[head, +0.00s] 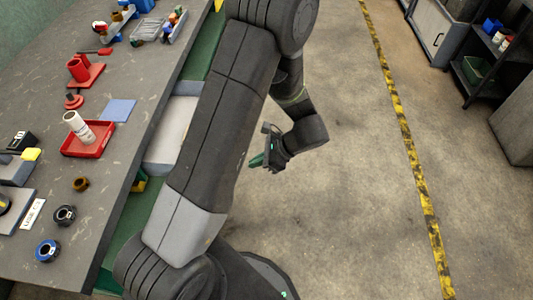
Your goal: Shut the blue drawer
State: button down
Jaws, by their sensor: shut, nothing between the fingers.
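An open drawer (172,130) sticks out from under the worktop's right edge, left of my arm. Its inside looks pale and empty where it shows, with a grey-blue rim. My arm hides its front, so I cannot tell whether the front is blue. My gripper (257,162) is shut and empty. It hangs over the open floor to the right of my arm, apart from the drawer and pointing left towards the bench.
Floor to the right is clear up to a yellow-black stripe (400,115). A dark shelf (485,65) stands at the far right.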

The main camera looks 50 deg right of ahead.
jog(key=w+a, duration=0.1)
jog(key=w+a+f, duration=0.1)
jog(key=w, duration=0.1)
jog(key=w+a+p, duration=0.1)
jog(key=shift+w+a+f, duration=0.25)
jog(key=shift+f, duration=0.05)
jog(key=w+a+b, duration=0.1)
jog(key=w+a, duration=0.4)
jog(key=w, duration=0.2)
jog(key=w+a+b, duration=0.2)
jog(key=w+a, duration=0.4)
jog(key=w, duration=0.1)
jog(key=w+a+b, duration=0.2)
jog(key=w+a, duration=0.3)
jog(key=w, duration=0.2)
jog(key=shift+a, duration=0.25)
jog(key=shift+w+a, duration=0.15)
jog(key=shift+w, duration=0.1)
jog(key=shift+w+r, duration=0.1)
jog(key=shift+r, duration=0.05)
